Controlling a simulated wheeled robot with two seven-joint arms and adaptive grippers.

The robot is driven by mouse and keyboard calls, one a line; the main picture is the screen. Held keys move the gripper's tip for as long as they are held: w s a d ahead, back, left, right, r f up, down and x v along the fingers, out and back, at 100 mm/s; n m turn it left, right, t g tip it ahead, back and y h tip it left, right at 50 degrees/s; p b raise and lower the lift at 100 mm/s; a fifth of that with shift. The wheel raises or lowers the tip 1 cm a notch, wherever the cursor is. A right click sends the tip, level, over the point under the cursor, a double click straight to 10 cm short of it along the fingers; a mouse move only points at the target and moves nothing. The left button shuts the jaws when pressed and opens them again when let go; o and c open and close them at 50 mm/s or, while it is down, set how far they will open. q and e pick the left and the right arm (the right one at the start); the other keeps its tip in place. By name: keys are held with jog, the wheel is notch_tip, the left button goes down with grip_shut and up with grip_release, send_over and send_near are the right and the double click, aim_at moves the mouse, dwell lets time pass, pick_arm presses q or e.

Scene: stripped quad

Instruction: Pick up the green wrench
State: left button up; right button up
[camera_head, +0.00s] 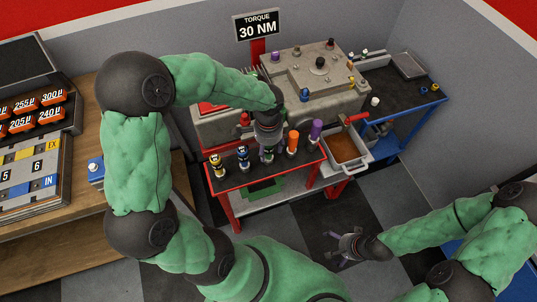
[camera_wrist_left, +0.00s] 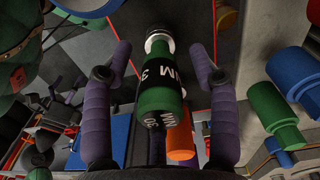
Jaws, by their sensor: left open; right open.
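The green wrench (camera_wrist_left: 158,98) shows in the left wrist view as a dark green handle with a black band, white lettering and a pale end cap. My left gripper (camera_head: 268,143) is over the red-framed rack in the head view and largely hides the wrench there. In the wrist view its two purple-padded fingers (camera_wrist_left: 160,62) are open, one on each side of the green handle, with visible gaps. My right gripper (camera_head: 346,248) is open and empty, low over the floor at the right.
Yellow (camera_head: 216,165), blue (camera_head: 243,157), orange (camera_head: 292,142) and purple (camera_head: 316,131) wrenches stand in the same rack (camera_head: 232,180), close beside the green one. A grey engine block (camera_head: 330,100) stands behind. A brown-filled tray (camera_head: 345,147) is at the rack's right.

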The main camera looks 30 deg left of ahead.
pick_arm(q)
grip_shut()
jog(key=shift+r, duration=0.2)
